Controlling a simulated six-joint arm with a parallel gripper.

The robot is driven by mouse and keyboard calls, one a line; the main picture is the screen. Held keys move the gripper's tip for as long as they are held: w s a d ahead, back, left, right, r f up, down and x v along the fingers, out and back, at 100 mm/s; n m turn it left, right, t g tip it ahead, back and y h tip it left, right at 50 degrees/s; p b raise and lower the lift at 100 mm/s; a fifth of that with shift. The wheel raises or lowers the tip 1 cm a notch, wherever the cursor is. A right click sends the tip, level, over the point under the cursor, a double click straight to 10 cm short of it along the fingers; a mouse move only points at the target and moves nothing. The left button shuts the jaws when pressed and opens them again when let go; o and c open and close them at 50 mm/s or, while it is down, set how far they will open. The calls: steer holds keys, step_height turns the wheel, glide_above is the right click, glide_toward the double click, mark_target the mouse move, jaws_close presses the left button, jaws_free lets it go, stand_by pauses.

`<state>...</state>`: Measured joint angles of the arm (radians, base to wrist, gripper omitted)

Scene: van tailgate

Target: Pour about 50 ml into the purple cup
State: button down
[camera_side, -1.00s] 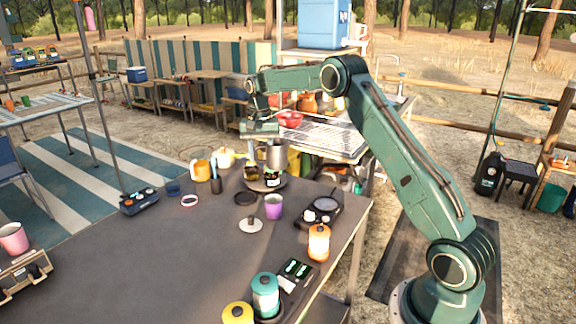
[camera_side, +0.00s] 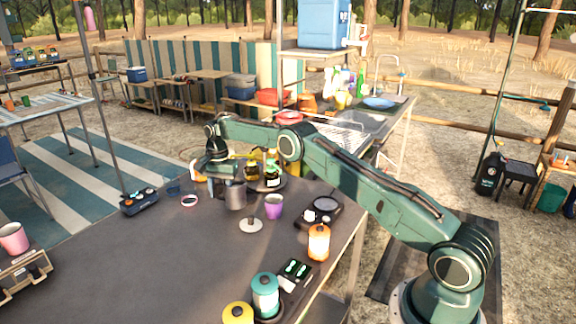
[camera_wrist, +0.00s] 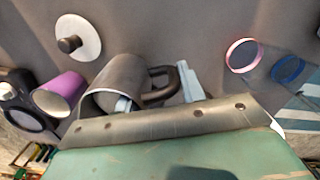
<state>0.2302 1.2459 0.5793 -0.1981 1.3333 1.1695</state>
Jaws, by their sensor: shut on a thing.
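My gripper (camera_side: 217,180) is shut on the dark handle of a grey metal mug (camera_side: 236,195). The mug looks upright, low over the table or on it; I cannot tell whether it touches. In the wrist view the mug (camera_wrist: 122,88) shows its open mouth, with something pale inside that I cannot make out. The purple cup (camera_side: 273,208) stands upright on the table, just right of the mug and apart from it. It also shows in the wrist view (camera_wrist: 62,93), left of the mug; its contents cannot be told.
A white disc with a dark knob (camera_side: 251,225) lies in front of the mug and cup. Dark bottles (camera_side: 272,172) stand behind.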

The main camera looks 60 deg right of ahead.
mark_target(236, 179)
steer(key=shift+w+a+f, duration=0.35)
steer(key=shift+a+f, duration=0.2)
steer(key=shift+f, duration=0.15)
steer(key=shift+d+r, duration=0.1)
steer(key=shift+s+d+r+t+y, duration=0.3)
steer(key=shift+s+r+t+y, duration=0.15)
steer(key=shift+s+r+t, duration=0.35)
steer(key=shift+s+d+r+t+y, duration=0.3)
steer(key=shift+s+r+t+y, duration=0.25)
steer(key=shift+t, duration=0.45)
steer(key=shift+s+d+r+t+y, duration=0.4)
steer(key=shift+s+r+t, duration=0.3)
steer(key=shift+s+t, duration=0.1)
steer(key=shift+s+d+r+t+y, duration=0.3)
steer(key=shift+s+d+r+t, duration=0.1)
steer(key=shift+s+r+t, duration=0.5)
steer(key=shift+r+t, duration=0.1)
steer(key=shift+t, duration=0.1)
steer(key=shift+s+d+r+t+y, duration=0.25)
steer(key=shift+s+r+t+y, duration=0.3)
steer(key=shift+r+t, duration=0.3)
steer(key=shift+s+d+r+t+y, duration=0.35)
steer(key=shift+r+t+y, duration=0.3)
steer(key=shift+t, duration=0.4)
steer(key=shift+s, duration=0.7)
